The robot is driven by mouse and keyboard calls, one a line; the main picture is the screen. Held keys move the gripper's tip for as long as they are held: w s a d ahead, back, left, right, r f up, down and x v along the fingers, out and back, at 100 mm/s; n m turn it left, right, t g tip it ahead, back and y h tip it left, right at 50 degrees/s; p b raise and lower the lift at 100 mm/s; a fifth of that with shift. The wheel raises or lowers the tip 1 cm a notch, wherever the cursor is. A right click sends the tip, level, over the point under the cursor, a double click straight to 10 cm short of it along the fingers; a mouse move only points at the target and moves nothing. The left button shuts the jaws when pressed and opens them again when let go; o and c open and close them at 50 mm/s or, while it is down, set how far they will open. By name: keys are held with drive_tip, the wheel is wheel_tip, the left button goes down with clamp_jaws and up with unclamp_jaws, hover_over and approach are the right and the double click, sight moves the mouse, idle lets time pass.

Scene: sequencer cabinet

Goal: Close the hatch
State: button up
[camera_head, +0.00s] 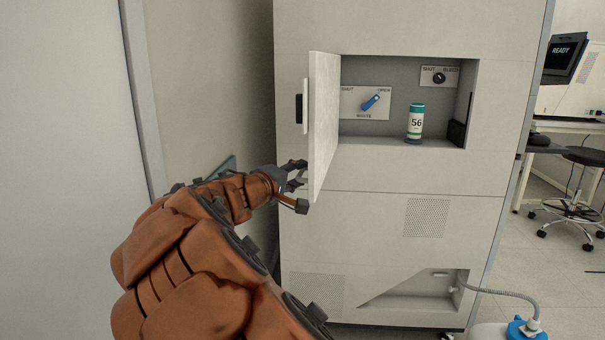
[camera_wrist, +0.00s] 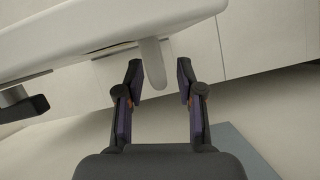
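The hatch (camera_head: 322,125) is a white door hinged on the left side of the cabinet opening. It stands open, swung out towards me, with a pale handle (camera_head: 305,106) on its outer face. My gripper (camera_head: 300,184) is at the hatch's lower left, on its outer side. In the wrist view the fingers of my gripper (camera_wrist: 160,82) are apart, with a pale rounded piece (camera_wrist: 153,63) showing between or beyond them. I cannot tell whether they touch it. The hatch's broad surface (camera_wrist: 100,25) fills the top of the wrist view.
Inside the opening are a blue knob (camera_head: 371,102), a black knob (camera_head: 439,77) and a green-capped bottle (camera_head: 415,122) labelled 56. The cabinet (camera_head: 390,230) stands right of a wall (camera_head: 210,80), leaving a narrow gap. A hose (camera_head: 500,292) runs out at the lower right.

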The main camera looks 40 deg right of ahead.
drive_tip(key=shift+x, duration=0.9)
clamp_jaws()
